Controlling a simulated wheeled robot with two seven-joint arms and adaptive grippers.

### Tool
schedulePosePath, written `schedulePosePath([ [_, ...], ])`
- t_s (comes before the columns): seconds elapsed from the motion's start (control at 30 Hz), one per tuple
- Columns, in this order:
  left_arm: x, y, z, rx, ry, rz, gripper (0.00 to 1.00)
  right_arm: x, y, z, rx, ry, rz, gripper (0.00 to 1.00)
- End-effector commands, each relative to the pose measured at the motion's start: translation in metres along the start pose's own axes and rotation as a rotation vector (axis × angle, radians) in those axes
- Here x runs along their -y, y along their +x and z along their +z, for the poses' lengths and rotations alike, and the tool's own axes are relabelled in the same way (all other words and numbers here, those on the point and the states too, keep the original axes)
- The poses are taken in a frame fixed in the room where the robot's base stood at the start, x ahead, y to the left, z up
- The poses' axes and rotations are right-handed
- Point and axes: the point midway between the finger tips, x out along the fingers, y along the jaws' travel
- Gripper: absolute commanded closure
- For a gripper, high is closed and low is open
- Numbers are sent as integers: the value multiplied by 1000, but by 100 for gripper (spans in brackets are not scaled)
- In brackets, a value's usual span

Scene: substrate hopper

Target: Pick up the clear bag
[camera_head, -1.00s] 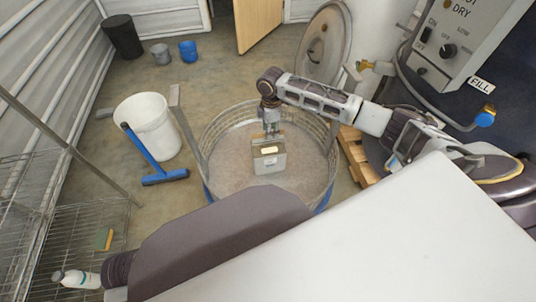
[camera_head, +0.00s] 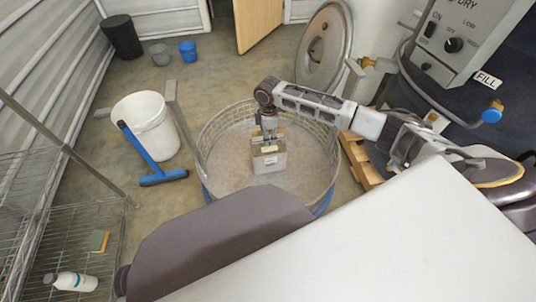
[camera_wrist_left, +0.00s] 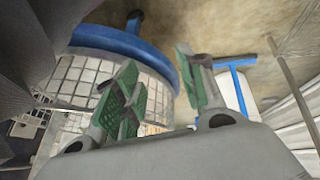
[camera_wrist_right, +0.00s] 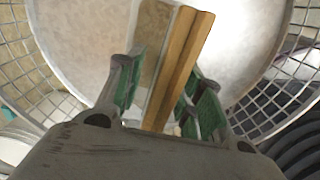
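Nothing in these views plainly shows as a clear bag. The likeliest match is a pale, boxy, see-through-looking item (camera_head: 268,161) standing upright in the round mesh-walled hopper (camera_head: 225,170). My right gripper (camera_head: 268,136) points down at its top edge. In the right wrist view, the item's tan and brown top strip (camera_wrist_right: 178,70) lies between the fingers of my right gripper (camera_wrist_right: 165,95), which look spread; I cannot tell whether the pads touch it. My left gripper (camera_wrist_left: 160,92) is open and empty; it shows only in the left wrist view, with the hopper's blue rim beyond.
A white bucket (camera_head: 150,112) and a blue squeegee (camera_head: 163,178) stand left of the hopper. A wire shelf (camera_head: 75,240) holds a white bottle (camera_head: 75,281) and a sponge (camera_head: 98,241). A control box (camera_head: 455,50) is at right. A wooden pallet (camera_head: 357,160) sits beside the hopper.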

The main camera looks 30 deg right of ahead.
Motion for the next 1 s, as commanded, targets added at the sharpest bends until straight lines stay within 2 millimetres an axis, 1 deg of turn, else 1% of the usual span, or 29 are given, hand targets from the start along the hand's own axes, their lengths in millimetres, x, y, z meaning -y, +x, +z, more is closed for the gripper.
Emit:
schedulePosePath([
  [0.5,0,1,-1,-7,-2,2,60,0,2,0,0,0,0,63],
  [0.53,0,1,-1,-7,-2,2,60,0,2,0,0,-1,0,64],
  [0.57,0,1,-1,-7,-2,2,60,0,2,0,0,-1,0,68],
  [0.8,0,1,-1,-7,-2,1,60,0,2,0,0,-1,0,99],
  [1.0,0,1,-1,-6,-2,2,60,0,2,0,0,-1,0,100],
])
